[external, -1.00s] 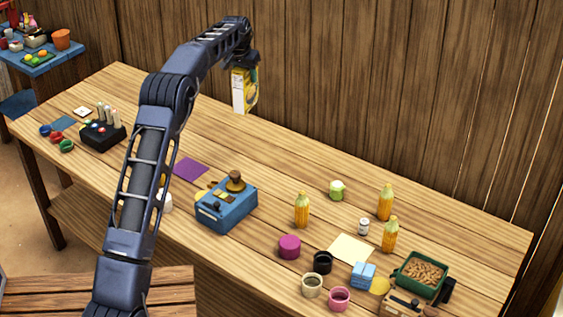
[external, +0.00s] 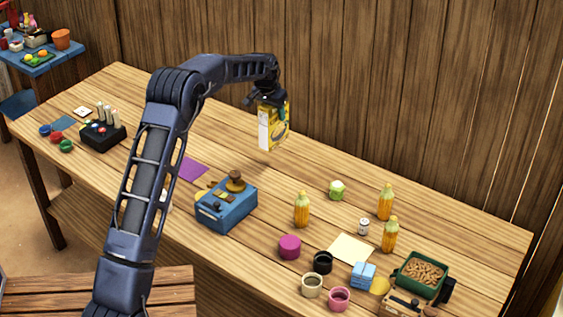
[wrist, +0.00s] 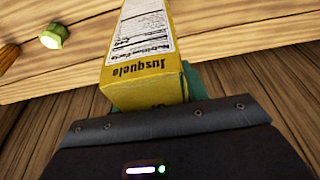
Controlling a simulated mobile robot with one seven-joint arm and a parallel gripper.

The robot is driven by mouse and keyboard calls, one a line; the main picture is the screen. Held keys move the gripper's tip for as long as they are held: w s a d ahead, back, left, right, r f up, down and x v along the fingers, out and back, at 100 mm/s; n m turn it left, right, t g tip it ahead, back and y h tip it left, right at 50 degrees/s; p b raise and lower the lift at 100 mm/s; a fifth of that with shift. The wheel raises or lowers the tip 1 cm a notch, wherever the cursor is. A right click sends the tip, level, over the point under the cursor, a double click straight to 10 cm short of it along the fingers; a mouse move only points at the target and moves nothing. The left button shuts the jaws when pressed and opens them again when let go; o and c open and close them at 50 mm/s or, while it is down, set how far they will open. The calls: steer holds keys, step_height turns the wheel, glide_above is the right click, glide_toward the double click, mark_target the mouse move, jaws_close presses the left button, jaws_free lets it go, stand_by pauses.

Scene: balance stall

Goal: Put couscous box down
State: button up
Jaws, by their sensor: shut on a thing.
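The couscous box (external: 272,128) is a yellow carton with a white panel, and it is upright in the external view. My gripper (external: 268,100) is above it and shut on its top end. The box hangs above the long wooden table, near the back edge by the plank wall. In the wrist view the box (wrist: 150,75) shows its yellow end and a white nutrition label, with a green fingertip (wrist: 193,82) against its side.
The wooden table (external: 270,175) is bare below and around the box. A blue scale-like device (external: 227,208) stands in front, and a purple sheet (external: 191,168) lies to the left. Yellow bottles (external: 302,210), a green item (external: 337,190) and a green tray (external: 420,262) stand to the right.

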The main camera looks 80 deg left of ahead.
mark_target(275, 138)
step_height(275, 138, down, 11)
steer(key=shift+r, duration=0.1)
stand_by(0.5)
steer(key=o, duration=1.4)
steer(key=shift+f, duration=0.25)
steer(key=shift+r, duration=0.15)
steer(key=v, duration=1.2)
